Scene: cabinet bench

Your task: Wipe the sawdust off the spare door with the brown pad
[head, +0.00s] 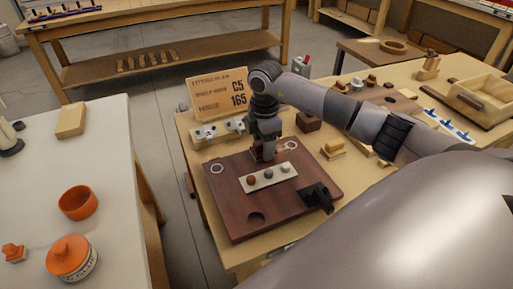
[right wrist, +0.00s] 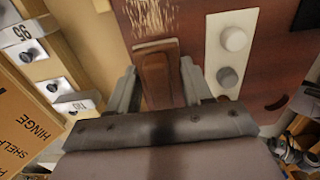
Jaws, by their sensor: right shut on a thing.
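The spare door (head: 235,210) is a dark red-brown panel lying flat on the wooden bench. My right gripper (head: 264,156) points down over its far part. In the right wrist view, the gripper (right wrist: 160,72) is shut on the brown pad (right wrist: 157,80), with one finger on each side. The pad is low over the door or on it; I cannot tell if it touches. Pale streaks of sawdust (right wrist: 152,16) lie on the door just beyond the pad. In the head view the gripper hides the pad and sawdust. My left gripper is not in view.
A black fitting (head: 318,195) sits at the door's right edge. A lettered sign (head: 219,95) and a hardware strip (head: 218,133) stand behind.

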